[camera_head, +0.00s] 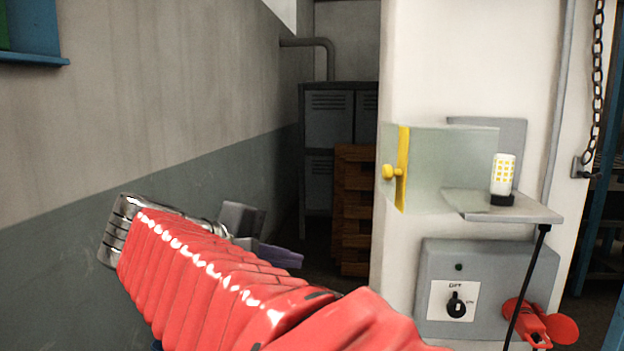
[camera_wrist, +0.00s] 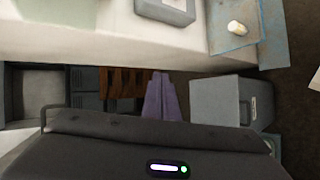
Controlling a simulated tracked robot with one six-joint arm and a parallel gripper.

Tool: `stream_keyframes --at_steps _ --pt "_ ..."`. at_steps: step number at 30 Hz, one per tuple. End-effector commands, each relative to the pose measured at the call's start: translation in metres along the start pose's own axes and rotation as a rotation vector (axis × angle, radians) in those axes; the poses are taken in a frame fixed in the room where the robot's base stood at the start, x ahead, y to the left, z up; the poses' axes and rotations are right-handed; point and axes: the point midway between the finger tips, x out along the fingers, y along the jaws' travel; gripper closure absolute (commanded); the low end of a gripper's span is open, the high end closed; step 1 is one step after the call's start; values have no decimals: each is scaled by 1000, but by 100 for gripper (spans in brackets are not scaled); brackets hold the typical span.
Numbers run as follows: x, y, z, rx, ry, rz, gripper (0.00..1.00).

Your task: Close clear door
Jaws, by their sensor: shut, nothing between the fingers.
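The clear door (camera_head: 450,155) is a see-through pane with a yellow edge strip (camera_head: 404,150) and a yellow knob (camera_head: 389,171). In the head view it stands open, jutting out from the white column on the right. A white and yellow lamp (camera_head: 503,174) stands on a small grey shelf (camera_head: 520,208) beside it. My gripper (camera_head: 288,257) has purple fingers and is left of and below the door, apart from it. In the wrist view the purple fingers (camera_wrist: 162,97) are together and empty. I cannot make out the door for certain in the wrist view.
A grey control box (camera_head: 435,260) with a black dial (camera_head: 456,304) is below the shelf. A red fixture (camera_head: 533,325) is at the lower right. Grey lockers (camera_head: 329,118) and wooden crates (camera_head: 356,205) stand behind. A wall (camera_head: 170,110) runs along the left.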

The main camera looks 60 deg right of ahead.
Motion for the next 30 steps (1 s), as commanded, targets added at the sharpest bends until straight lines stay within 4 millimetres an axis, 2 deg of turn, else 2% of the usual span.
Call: stream_keyframes --at_steps 1,3,6,9,11,15,25,30 --pt "2 23 2 0 -49 60 100" --pt "1 57 8 3 -119 151 100" --pt "-3 97 15 8 -210 264 100" --pt "-9 124 20 18 -277 346 100" --pt "-12 135 23 22 -301 378 100" --pt "-15 143 25 26 -324 406 100" --pt "-15 143 25 26 -322 405 100" --pt "-8 146 28 26 -322 404 100"
